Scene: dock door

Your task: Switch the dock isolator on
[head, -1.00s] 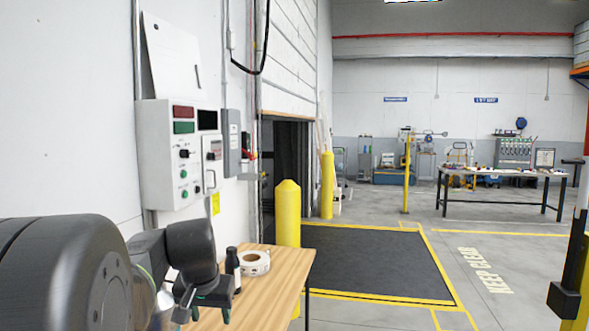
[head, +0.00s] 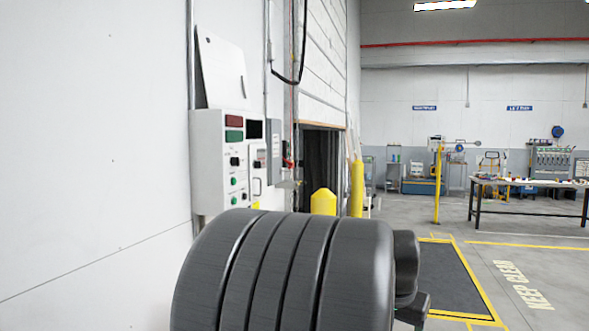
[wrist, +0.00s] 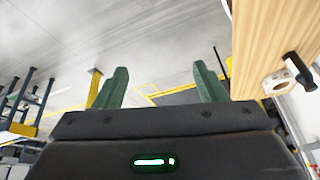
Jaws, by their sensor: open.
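The white control panel (head: 208,165) is on the left wall in the head view. It has a red and a green plate, a dark screen, a black knob (head: 235,161) and green buttons (head: 233,182). A smaller unit with a handle (head: 257,186) is at its right side. A grey box (head: 273,148) is on the wall just beyond. I cannot tell which of these is the isolator or how its switch is set. My gripper (wrist: 160,78) is open and empty in the wrist view, its green fingers apart, with no panel between them. My arm hides the panel's lower edge.
Yellow bollards (head: 323,202) stand by the dock door. Open floor (head: 530,265) lies to the right.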

